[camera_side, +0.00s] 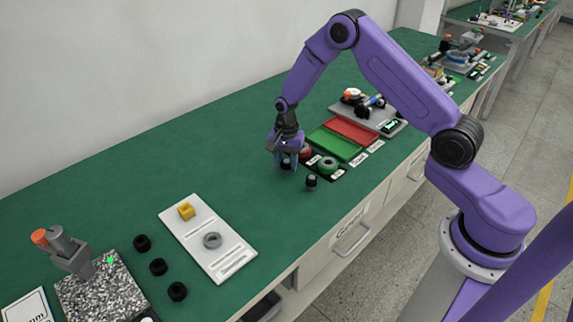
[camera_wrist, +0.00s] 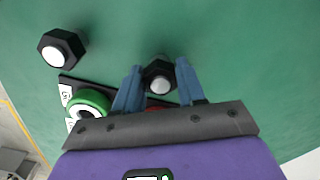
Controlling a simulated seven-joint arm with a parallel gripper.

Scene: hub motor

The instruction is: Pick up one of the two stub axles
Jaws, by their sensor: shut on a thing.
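One stub axle (camera_wrist: 158,77), a dark hexagonal piece with a pale round end, sits between the two blue fingers of my gripper (camera_wrist: 159,70) in the wrist view. My gripper is shut on it. In the side view my gripper (camera_side: 286,164) is low over the green bench and partly hides this axle; I cannot tell if it is clear of the surface. The other stub axle (camera_side: 311,181) stands upright on the bench to the right and nearer the front edge. It also shows at the upper left of the wrist view (camera_wrist: 62,48).
Beside my gripper is a dark holder with a green ring (camera_side: 327,164) and a red ring (camera_side: 305,152). Behind are a green tray (camera_side: 334,143) and a red tray (camera_side: 353,130). A white plate (camera_side: 213,265) and several black rings (camera_side: 158,267) lie to the left.

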